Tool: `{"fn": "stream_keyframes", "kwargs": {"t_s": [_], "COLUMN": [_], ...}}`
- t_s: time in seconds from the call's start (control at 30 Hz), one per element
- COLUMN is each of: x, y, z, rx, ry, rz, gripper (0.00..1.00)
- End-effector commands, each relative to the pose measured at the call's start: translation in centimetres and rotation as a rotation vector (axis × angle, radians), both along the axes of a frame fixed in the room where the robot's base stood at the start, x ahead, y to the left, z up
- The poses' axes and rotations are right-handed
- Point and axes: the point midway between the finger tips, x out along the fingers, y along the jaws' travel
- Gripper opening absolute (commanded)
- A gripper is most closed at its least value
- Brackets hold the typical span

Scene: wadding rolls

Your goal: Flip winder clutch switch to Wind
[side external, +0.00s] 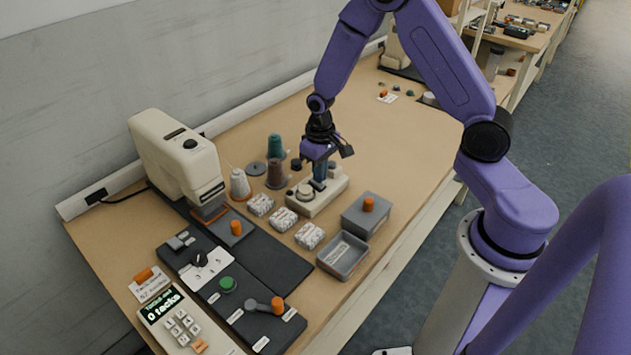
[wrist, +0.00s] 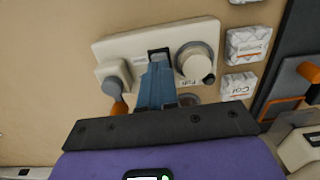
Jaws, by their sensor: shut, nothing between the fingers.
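The cream winder unit (side external: 325,197) stands on the table below my gripper, and it also fills the top middle of the wrist view (wrist: 130,45). My gripper (side external: 319,181) points down with its blue fingers together and nothing between them. In the wrist view, the fingertips (wrist: 158,62) are at a dark slot (wrist: 158,52) in the winder's top, between a round dial (wrist: 194,58) and a block with a grey round part (wrist: 110,85). I cannot tell whether the tips touch the winder. The clutch switch's lever and its position are not clear, as the fingers cover that spot.
Wrapped wadding rolls (side external: 283,219) lie close to the winder. Thread cones (side external: 275,174) stand behind it. A grey open tray (side external: 343,255) and a grey lidded box (side external: 366,214) stand in front. A cream machine (side external: 175,155) and a dark control panel (side external: 225,290) are at left.

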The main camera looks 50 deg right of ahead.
Motion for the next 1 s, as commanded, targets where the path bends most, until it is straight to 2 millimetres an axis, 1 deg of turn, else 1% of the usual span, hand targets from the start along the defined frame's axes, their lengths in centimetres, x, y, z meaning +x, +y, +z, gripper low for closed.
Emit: {"fn": "stream_keyframes", "kwargs": {"t_s": [0.7,0.83,1.0], "x": [0.0,0.0,0.0], "y": [0.0,0.0,0.0], "z": [5.0,5.6,5.8], "rx": [0.000,0.000,0.000], "ry": [-0.002,-0.001,0.001], "rz": [-0.001,-0.001,-0.001], "gripper": [0.00,0.00,0.00]}}
